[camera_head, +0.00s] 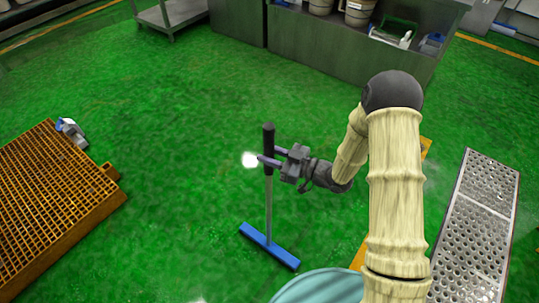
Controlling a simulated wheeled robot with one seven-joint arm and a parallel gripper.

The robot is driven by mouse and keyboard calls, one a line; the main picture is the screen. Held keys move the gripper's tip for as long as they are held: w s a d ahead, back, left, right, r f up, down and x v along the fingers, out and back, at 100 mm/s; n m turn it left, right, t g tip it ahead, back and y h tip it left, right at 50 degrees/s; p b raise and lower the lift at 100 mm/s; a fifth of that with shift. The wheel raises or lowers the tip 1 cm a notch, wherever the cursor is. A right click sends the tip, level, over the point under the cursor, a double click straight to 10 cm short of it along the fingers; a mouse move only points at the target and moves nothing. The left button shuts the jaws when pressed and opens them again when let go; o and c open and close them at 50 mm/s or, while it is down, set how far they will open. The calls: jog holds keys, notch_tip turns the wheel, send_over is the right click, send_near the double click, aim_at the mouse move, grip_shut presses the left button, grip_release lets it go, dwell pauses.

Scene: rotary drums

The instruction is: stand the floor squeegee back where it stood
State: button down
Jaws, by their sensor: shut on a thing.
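The floor squeegee (268,205) stands about upright in the middle of the view, with a black grip at the top, a thin grey pole and a blue head. The blue head (269,245) is at the green floor; I cannot tell whether it touches. My gripper (268,161) comes in from the right and is shut on the squeegee's handle, near the lower end of the black grip. A white bright spot shows just left of the gripper. The place where the squeegee stood is not marked in this view.
An orange-brown grating platform (108,172) lies at the left with a small grey and blue item (71,132) at its edge. A perforated metal walkway (484,215) is at the right. A grey counter (330,45) with buckets stands at the back. Green floor between is open.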

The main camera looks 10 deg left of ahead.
jog(key=shift+f, duration=0.1)
jog(key=c, duration=1.1)
grip_release()
jog(key=s+d, duration=0.2)
jog(key=d, duration=0.9)
jog(key=shift+s+d, duration=0.15)
jog(key=shift+d, duration=0.25)
